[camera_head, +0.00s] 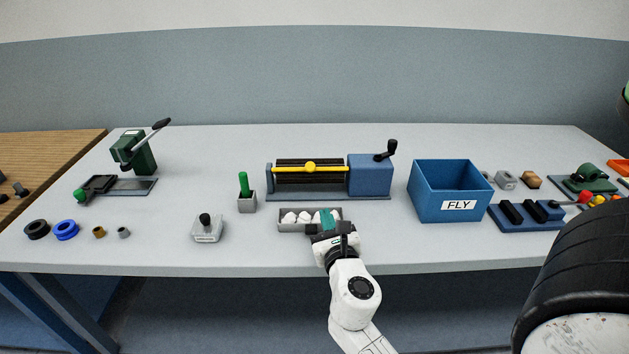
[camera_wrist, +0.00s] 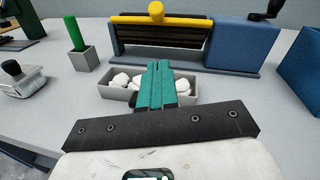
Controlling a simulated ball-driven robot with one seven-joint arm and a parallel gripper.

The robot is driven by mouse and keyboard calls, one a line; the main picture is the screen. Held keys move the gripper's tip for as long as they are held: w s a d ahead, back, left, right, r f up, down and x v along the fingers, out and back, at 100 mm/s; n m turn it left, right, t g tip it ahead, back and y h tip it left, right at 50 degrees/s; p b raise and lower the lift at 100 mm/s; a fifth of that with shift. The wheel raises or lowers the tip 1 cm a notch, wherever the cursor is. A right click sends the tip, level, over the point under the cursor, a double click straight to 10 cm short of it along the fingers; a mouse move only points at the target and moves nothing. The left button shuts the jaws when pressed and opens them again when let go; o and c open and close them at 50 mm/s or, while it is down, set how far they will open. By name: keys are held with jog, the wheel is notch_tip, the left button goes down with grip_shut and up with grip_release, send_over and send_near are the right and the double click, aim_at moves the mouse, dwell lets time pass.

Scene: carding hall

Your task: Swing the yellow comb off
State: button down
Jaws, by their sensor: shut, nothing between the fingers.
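The yellow comb (camera_head: 310,168) is a bar with a round knob at its middle, lying across the front of the black rollers of the carding machine (camera_head: 369,178), which has a blue housing and a crank on its right. The comb also shows at the top of the wrist view (camera_wrist: 157,16). My gripper (camera_head: 327,217) has teal fingers that are shut and empty. It is over the grey tray of white tufts, in front of the machine and apart from the comb. In the wrist view the fingers (camera_wrist: 157,70) point toward the machine.
The grey tray (camera_head: 288,227) stands directly in front of the machine. A green-handled tool in a grey holder (camera_head: 247,203) is to the left, and a grey block with a black knob (camera_head: 207,234) is nearer. A blue FLY bin (camera_head: 428,205) stands to the right. The table's front left is partly clear.

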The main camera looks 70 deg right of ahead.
aim_at(310, 167)
jog(key=p+x, duration=0.1)
jog(key=x, duration=0.7)
jog(key=shift+r, duration=0.1)
jog(key=shift+w+d+r+p, duration=1.05)
jog(key=shift+d+r, duration=0.15)
jog(key=shift+r, duration=0.1)
